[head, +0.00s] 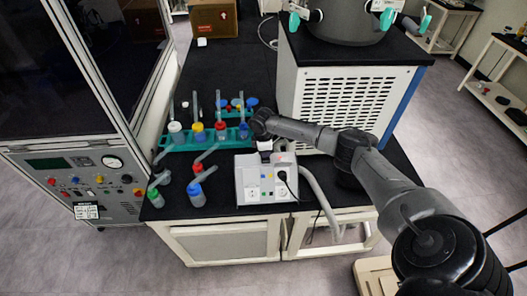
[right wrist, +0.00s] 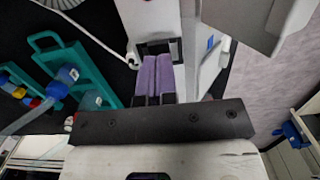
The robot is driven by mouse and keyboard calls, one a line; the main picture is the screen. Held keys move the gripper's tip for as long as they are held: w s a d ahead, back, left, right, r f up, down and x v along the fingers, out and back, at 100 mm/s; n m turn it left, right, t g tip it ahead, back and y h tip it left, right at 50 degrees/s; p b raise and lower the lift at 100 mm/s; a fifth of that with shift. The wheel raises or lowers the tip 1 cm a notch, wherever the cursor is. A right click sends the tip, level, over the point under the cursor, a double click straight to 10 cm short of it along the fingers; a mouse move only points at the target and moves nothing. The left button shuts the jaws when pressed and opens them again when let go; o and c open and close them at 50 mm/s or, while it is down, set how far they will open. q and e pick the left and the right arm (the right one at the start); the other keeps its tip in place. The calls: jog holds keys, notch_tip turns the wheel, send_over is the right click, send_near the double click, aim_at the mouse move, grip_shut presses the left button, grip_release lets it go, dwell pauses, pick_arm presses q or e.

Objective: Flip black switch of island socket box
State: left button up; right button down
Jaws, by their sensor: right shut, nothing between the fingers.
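The island socket box (head: 252,190) is a pale box with sockets on its sloped front, standing on the black island top. A black plug and cable sit in its right socket. My right gripper (head: 265,148) reaches down at the back of the box. In the right wrist view its purple-padded fingers (right wrist: 157,62) are shut together with nothing between them. Their tips are at a dark rectangular frame (right wrist: 143,48) on the pale box (right wrist: 150,15). This looks like the black switch; the fingers cover part of it, so its position and any contact cannot be told. My left gripper is out of view.
A green rack (head: 205,139) with several colour-capped bottles stands left of the box, with loose bottles (head: 196,194) in front. A white vented machine (head: 350,100) stands behind right. A grey hose (head: 322,198) runs down right of the box.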

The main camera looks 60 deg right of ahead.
jog(key=r, duration=0.1)
jog(key=w+r+p, duration=0.1)
jog(key=r, duration=0.1)
jog(key=shift+w+a+r, duration=0.3)
jog(key=shift+r, duration=0.05)
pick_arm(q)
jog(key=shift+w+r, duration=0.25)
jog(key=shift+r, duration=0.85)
pick_arm(e)
notch_tip(320, 180, up, 9)
jog(key=shift+w+a, duration=0.25)
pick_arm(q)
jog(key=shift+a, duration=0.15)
